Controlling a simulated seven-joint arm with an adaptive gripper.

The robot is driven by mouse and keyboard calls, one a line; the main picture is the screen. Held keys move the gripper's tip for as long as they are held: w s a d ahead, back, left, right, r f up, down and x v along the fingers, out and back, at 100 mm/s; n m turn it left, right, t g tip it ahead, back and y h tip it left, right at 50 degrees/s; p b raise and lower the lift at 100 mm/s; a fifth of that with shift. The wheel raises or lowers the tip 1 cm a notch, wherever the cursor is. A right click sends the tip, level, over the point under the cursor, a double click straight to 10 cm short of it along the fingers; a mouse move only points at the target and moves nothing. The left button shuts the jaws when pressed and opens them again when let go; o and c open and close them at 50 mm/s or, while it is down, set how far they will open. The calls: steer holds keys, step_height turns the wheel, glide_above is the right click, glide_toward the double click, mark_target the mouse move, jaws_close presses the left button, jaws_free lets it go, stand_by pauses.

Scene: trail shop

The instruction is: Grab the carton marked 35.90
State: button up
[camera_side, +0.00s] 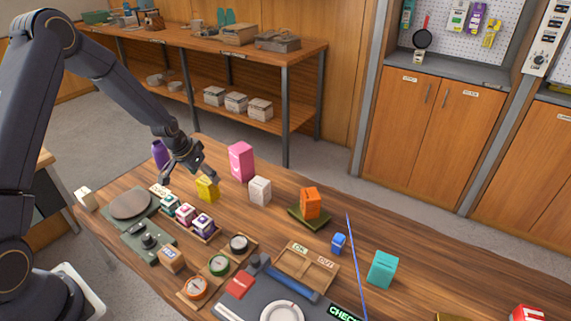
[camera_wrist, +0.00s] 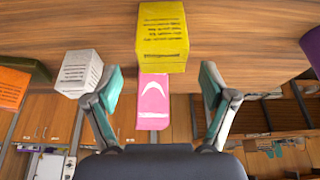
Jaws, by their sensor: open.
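No price is legible on any carton, so I cannot tell which one is marked 35.90. A yellow carton (camera_side: 207,189) stands on the wooden table just below and right of my gripper (camera_side: 189,174). In the wrist view the yellow carton (camera_wrist: 162,38), with printed lines, lies beyond and between my open, empty fingers (camera_wrist: 161,80). A tall pink carton (camera_side: 241,161) stands behind it; it also shows in the wrist view (camera_wrist: 153,103). A white carton (camera_side: 260,191), an orange carton (camera_side: 309,203) on a dark green stand and a teal carton (camera_side: 382,269) stand farther right.
A purple bottle (camera_side: 160,154) stands behind my gripper. A tray of small boxes (camera_side: 207,232), a round-plate scale (camera_side: 130,204), a small brown box (camera_side: 171,259) and a wooden sorting tray (camera_side: 307,270) occupy the near side. Bare table lies between the white and orange cartons.

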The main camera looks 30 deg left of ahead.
mark_target(206, 180)
steer(key=x, duration=0.5)
steer(key=shift+s+a+f, duration=0.1)
steer(key=shift+a+f, duration=0.05)
steer(key=shift+f, duration=0.35)
steer(key=shift+c, duration=0.2)
steer(key=c, duration=1.3)
steer(key=shift+r, duration=0.1)
